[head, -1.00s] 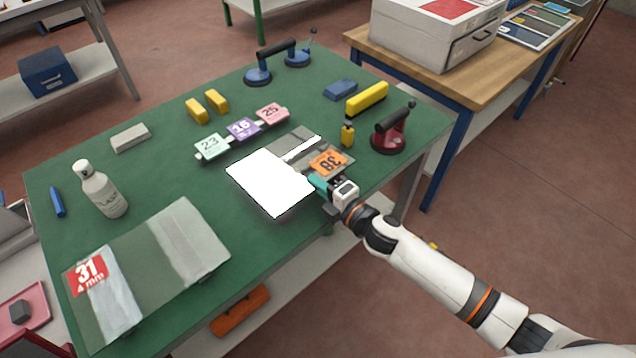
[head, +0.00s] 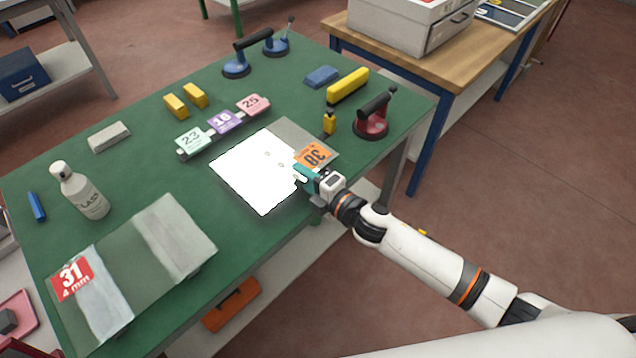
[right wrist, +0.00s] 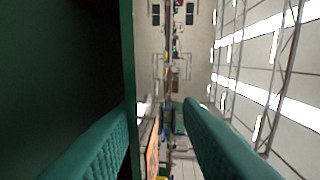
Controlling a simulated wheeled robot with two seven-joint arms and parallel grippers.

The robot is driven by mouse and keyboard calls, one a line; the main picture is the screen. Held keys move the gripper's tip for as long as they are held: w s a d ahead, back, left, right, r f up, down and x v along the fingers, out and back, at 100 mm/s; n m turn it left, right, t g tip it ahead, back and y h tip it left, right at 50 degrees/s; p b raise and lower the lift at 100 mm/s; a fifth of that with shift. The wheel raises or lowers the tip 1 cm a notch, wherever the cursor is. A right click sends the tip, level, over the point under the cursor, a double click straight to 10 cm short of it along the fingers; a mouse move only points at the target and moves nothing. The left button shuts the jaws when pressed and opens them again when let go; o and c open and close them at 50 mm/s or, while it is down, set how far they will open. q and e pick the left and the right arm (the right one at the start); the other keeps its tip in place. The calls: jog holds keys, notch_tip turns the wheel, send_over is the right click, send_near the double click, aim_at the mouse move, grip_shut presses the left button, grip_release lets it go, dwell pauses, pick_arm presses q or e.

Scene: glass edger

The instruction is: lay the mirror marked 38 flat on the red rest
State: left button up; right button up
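The mirror marked 38 (head: 255,178) lies flat on the green table, near its right-hand front edge. Most of its face is a bright white reflection, and its orange label (head: 313,157) is at the right corner. My right gripper (head: 304,174) is at the mirror's front edge beside the label. In the right wrist view its two teal fingers (right wrist: 158,108) stand apart, with the label seen very obliquely between them. I cannot tell whether either finger touches the glass. My left gripper is out of view. I cannot clearly make out a red rest.
A pane marked 31 (head: 135,265) lies at the front left. A pinkish-red tray (head: 28,318) shows at lower left.

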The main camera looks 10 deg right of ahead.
jog(key=b+v, duration=0.1)
jog(key=v, duration=1)
jog(key=shift+s+d, duration=0.15)
jog(key=shift+r, duration=0.1)
jog(key=d+f+m+g+h, duration=0.1)
jog(key=d+f+m+h, duration=0.25)
jog(key=f, duration=0.55)
jog(key=d+f+m+h, duration=0.2)
jog(key=d+f+m, duration=0.25)
jog(key=f, duration=0.45)
jog(key=s+d+f+m+g+h, duration=0.2)
jog(key=s+d+f+m, duration=0.15)
jog(key=f, duration=0.45)
jog(key=s+d+f+m+g+h, duration=0.1)
jog(key=s+d+f+m+g, duration=0.15)
jog(key=s+f, duration=0.4)
jog(key=s+a+f+m+g, duration=0.1)
jog(key=s+f+m+g, duration=0.1)
jog(key=s+f, duration=0.3)
jog(key=s+a+f+m+g+h, duration=0.1)
jog(key=s+f+m, duration=0.3)
jog(key=s, duration=0.9)
jog(key=s+f+m+g, duration=0.2)
jog(key=s+f+g, duration=0.2)
jog(key=s+f, duration=0.3)
jog(key=s, duration=0.3)
jog(key=shift+a+f+m, duration=0.35)
jog(key=shift+a+m, duration=0.05)
